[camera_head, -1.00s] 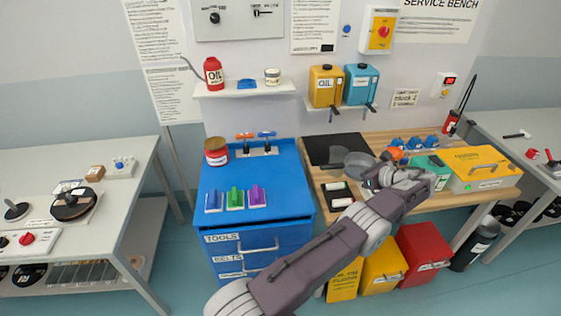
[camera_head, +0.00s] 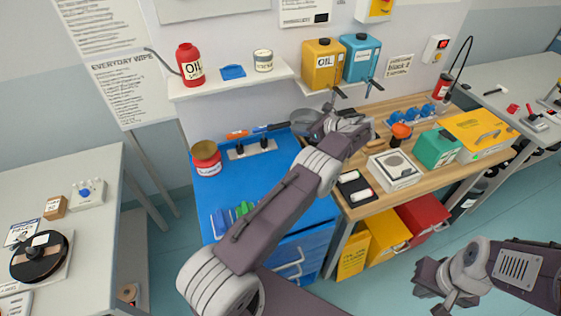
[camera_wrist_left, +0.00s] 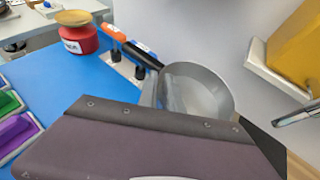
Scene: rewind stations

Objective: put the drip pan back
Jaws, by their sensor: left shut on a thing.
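The drip pan is a round grey metal dish; in the head view its rim (camera_head: 303,117) shows just left of my left gripper (camera_head: 333,124). In the left wrist view the pan (camera_wrist_left: 207,92) is upright, with its inside visible and seemingly empty. My left gripper is shut on the pan and holds it near the wall, around where the blue cabinet and wooden bench meet. The fingertips are hidden behind my own wrist. My right gripper (camera_head: 441,299) is at the lower right, away from everything; its jaw opening is unclear.
A yellow oil can (camera_head: 323,66) and a blue can (camera_head: 360,58) stand on the shelf, taps hanging over the bench. A tool rack (camera_head: 250,148) and red jar (camera_head: 206,158) stand on the blue cabinet (camera_head: 222,190). A white box (camera_head: 394,170) and green box (camera_head: 436,147) occupy the bench.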

